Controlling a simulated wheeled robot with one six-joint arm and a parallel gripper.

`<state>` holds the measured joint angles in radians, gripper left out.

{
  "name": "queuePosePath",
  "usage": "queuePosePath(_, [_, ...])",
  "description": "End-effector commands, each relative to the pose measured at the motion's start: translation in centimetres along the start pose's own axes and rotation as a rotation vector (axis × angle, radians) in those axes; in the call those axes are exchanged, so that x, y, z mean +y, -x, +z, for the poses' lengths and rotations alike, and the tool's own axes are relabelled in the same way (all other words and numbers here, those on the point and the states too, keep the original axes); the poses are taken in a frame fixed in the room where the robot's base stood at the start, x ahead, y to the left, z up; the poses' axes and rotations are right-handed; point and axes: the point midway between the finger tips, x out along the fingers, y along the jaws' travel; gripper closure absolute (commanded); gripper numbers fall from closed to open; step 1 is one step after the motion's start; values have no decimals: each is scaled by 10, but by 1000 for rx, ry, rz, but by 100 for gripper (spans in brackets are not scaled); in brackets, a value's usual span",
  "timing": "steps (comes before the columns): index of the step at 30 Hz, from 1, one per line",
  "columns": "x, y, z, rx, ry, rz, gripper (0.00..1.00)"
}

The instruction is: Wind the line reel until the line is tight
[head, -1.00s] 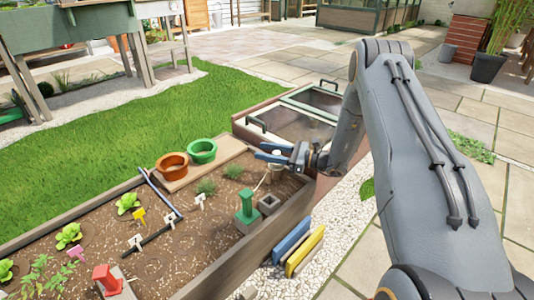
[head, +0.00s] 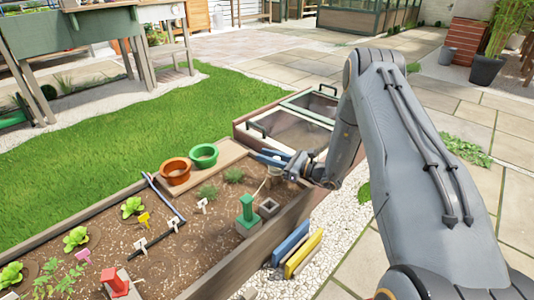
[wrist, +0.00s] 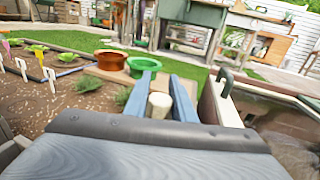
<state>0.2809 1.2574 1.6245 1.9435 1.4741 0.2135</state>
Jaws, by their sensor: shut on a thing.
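The reel's pale parts (head: 274,171) show small and partly hidden under my gripper at the bed's back right corner. In the wrist view a cream knob (wrist: 160,105) stands between my gripper's two blue fingers. My gripper (head: 270,158) is shut on this knob. I cannot clearly make out the line itself or tell whether it is slack or tight.
An orange pot (head: 176,171) and a green pot (head: 203,155) stand on a board left of my gripper. A green block (head: 247,210) stands nearer in the bed. A glazed cold frame (head: 300,130) lies behind, and blue and yellow boards (head: 290,243) lean outside the bed.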

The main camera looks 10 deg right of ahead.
Motion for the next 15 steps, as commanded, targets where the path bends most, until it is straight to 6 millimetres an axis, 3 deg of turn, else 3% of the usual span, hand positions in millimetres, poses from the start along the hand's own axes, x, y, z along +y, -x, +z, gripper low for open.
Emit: queuePosePath(15, [-14, 4, 2, 14, -1, -427, 99])
